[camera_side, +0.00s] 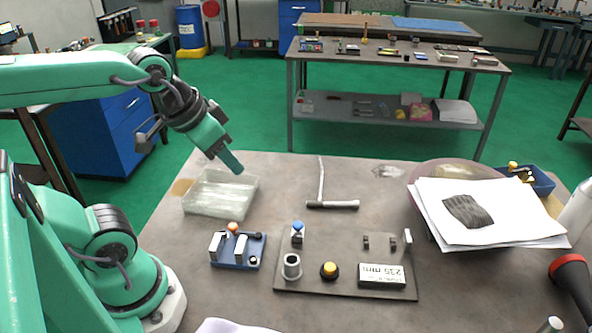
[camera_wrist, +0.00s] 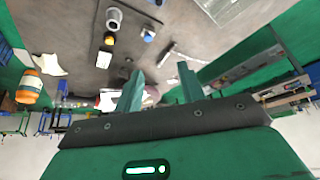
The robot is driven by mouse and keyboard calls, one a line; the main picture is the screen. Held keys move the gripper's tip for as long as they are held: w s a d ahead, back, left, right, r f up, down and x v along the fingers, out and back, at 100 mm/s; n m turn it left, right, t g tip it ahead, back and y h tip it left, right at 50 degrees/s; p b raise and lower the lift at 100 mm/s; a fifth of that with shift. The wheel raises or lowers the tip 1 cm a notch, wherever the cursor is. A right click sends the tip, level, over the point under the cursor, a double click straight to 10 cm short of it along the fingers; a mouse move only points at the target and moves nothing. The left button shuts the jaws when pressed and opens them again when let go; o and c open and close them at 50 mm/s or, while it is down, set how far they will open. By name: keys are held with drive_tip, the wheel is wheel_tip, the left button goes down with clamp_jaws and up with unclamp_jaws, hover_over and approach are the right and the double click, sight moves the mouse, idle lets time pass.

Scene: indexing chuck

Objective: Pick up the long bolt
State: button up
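I cannot make out the long bolt for certain in either view. A T-shaped piece (camera_side: 333,204), a thin pale rod meeting a dark bar with a light end, lies mid-table in the side view; I cannot tell whether it includes the bolt. My gripper (camera_side: 231,165) hangs in the air near the clear tray (camera_side: 220,208), left of the T-shaped piece. In the wrist view my gripper (camera_wrist: 160,69) has its two green fingers apart with nothing held between them. A dark plate (camera_side: 345,289) carries a grey hollow cylinder (camera_side: 292,267), a yellow-topped button (camera_side: 329,270) and a blue-topped post (camera_side: 298,232).
A blue fixture (camera_side: 238,251) with white blocks stands left of the plate. A sign (camera_side: 381,275) reading 235 mm is on the plate. Papers (camera_side: 490,215) cover a round bowl at the right, beside a blue bin (camera_side: 540,182). Bare table surrounds the T-shaped piece.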

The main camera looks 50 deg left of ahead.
drive_tip(key=w+m+g, duration=0.1)
drive_tip(key=w+m, duration=0.1)
drive_tip(key=w, duration=0.6)
drive_tip(key=m+g, duration=0.4)
drive_tip(key=m, duration=0.2)
hover_over(335, 203)
wheel_tip(335, 203, down, 16)
drive_tip(key=shift+w+f, duration=0.15)
drive_tip(key=shift+f, duration=1.7)
drive_tip(key=shift+f, duration=2.6)
